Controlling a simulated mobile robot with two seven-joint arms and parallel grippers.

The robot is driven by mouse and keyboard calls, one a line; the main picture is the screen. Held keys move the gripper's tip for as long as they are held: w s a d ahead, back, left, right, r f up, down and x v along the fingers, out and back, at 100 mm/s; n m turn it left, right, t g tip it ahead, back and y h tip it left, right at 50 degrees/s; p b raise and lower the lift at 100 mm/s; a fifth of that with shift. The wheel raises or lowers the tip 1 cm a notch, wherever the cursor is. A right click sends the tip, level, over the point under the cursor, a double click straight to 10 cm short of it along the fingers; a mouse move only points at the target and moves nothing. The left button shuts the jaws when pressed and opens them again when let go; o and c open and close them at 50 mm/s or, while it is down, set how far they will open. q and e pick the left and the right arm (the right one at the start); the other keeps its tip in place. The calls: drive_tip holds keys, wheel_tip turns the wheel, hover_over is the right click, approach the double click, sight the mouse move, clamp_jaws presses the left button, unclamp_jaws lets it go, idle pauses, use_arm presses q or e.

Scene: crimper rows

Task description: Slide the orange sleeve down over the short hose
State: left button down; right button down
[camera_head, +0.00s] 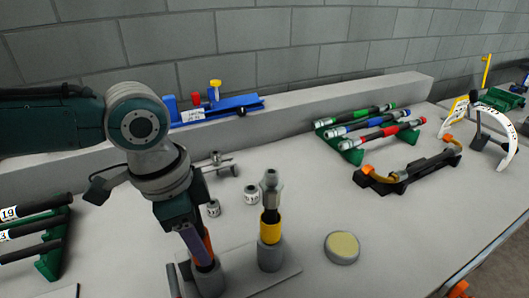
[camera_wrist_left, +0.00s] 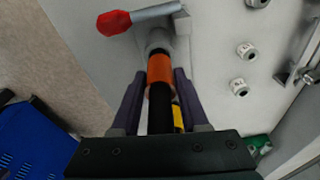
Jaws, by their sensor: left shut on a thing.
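The orange sleeve (camera_wrist_left: 160,68) is around the black short hose (camera_wrist_left: 160,108), near the hose's lower end by a grey holder (camera_wrist_left: 157,42). My left gripper (camera_wrist_left: 161,76) is shut on the sleeve, one finger on each side, and points down. In the head view the left gripper (camera_head: 200,244) hides most of the hose, and the sleeve (camera_head: 208,241) shows as a strip beside the finger. The holder (camera_head: 208,281) stands below it. Whether the sleeve touches the holder is unclear. My right gripper is not in view.
A second upright hose with a yellow sleeve (camera_head: 270,228) and metal fitting stands close at right. Loose fittings (camera_head: 251,194), a round tin (camera_head: 342,247) and a red-handled tool (camera_wrist_left: 114,22) are nearby. Hose racks stand at left (camera_head: 50,262) and back right (camera_head: 350,153).

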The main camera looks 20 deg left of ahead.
use_arm(q)
drive_tip(key=shift+f, duration=0.2)
drive_tip(key=shift+c, duration=1.7)
unclamp_jaws()
drive_tip(key=r, duration=0.3)
drive_tip(key=r+p, duration=0.1)
drive_tip(key=r, duration=0.2)
drive_tip(key=a+r, duration=0.1)
drive_tip(key=r, duration=0.2)
drive_tip(key=shift+s, duration=0.4)
drive_tip(key=shift+r, duration=0.5)
drive_tip(key=shift+s, duration=0.1)
